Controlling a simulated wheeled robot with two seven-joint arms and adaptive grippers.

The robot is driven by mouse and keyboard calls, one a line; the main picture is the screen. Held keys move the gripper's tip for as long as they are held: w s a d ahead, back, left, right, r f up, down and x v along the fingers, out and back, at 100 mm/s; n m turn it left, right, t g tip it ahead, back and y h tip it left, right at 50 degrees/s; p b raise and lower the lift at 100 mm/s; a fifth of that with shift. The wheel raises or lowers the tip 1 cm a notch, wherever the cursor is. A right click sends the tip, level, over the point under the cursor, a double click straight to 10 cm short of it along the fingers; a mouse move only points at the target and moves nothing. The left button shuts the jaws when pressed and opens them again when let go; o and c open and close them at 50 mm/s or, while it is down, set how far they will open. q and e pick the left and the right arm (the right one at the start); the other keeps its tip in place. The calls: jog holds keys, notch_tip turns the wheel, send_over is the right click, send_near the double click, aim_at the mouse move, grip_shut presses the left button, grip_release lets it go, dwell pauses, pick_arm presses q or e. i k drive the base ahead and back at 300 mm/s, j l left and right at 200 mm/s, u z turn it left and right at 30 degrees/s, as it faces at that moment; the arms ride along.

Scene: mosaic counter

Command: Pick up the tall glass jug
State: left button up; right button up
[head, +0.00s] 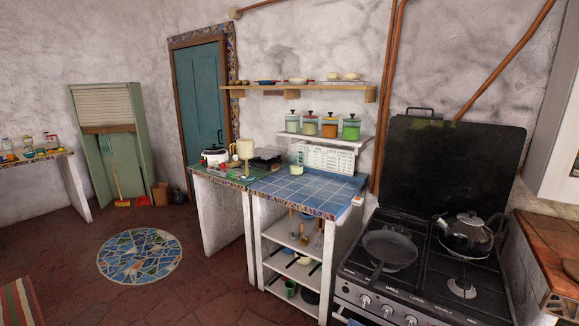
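A small clear glass vessel (297,162), greenish low down, stands at the back left of the blue-tiled counter (305,188). It looks like a jug, but it is too small to tell for sure. A taller cream jug-like thing (243,150) stands on the green counter to its left; I cannot tell its material. Neither of my grippers is in view.
The blue-tiled top is mostly clear. A black stove (425,262) with a pan (389,250) and a kettle (466,232) stands to the right. A shelf with several lidded jars (329,127) hangs above. Open floor with a round mosaic (140,256) lies at left.

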aim_at(296, 158)
jog(key=i+j+u, duration=0.1)
jog(key=i+j, duration=0.3)
jog(key=i+j+u, duration=0.1)
jog(key=i+j, duration=0.2)
jog(key=i, duration=0.25)
jog(key=i+j+u, duration=0.1)
jog(key=i+j, duration=0.2)
jog(key=i, duration=0.2)
